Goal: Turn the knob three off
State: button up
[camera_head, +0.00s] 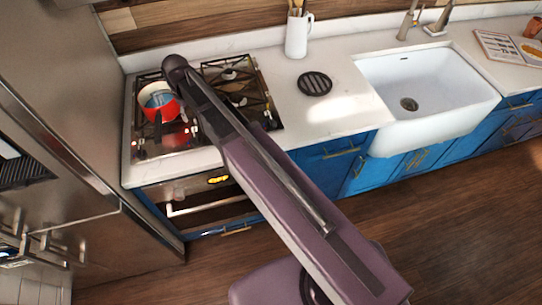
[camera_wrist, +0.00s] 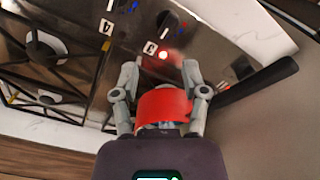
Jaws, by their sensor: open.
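In the wrist view, my gripper (camera_wrist: 158,92) is open over the front of the stovetop. Its two grey fingers stand apart. A black knob (camera_wrist: 170,22) sits beyond the fingertips, not touched by them. A white label (camera_wrist: 150,47) that appears to read 3 is beside it, and a small red light (camera_wrist: 163,55) glows there. Another label (camera_wrist: 105,25), reading 4, lies to the left. A red pot surface (camera_wrist: 163,105) shows between the fingers. In the head view my arm hides my gripper and part of the stove (camera_head: 152,167).
That handle also shows right of my fingers in the wrist view (camera_wrist: 255,85). A fridge (camera_head: 60,110) stands left; a black trivet (camera_head: 315,83) and sink (camera_head: 425,90) lie right.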

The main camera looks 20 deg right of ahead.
jog(key=s+d+f+m+b, duration=0.1)
jog(key=s+d+f+b, duration=0.1)
jog(key=d, duration=0.2)
jog(key=s+d+f+m+b, duration=0.1)
jog(key=d+f+b, duration=0.2)
jog(key=d, duration=0.1)
jog(key=s+d+f+m+b, duration=0.1)
jog(key=s+d+f+b, duration=0.1)
jog(key=d, duration=0.3)
jog(key=shift+s+f+b, duration=0.35)
jog(key=shift+f, duration=0.25)
jog(key=s+d+f+m+b, duration=0.3)
jog(key=s+d+f+b, duration=0.4)
jog(key=d, duration=0.3)
jog(key=shift+s+d+f+m+b, duration=0.3)
jog(key=shift+s+d+f+b, duration=0.15)
jog(key=shift+s, duration=0.15)
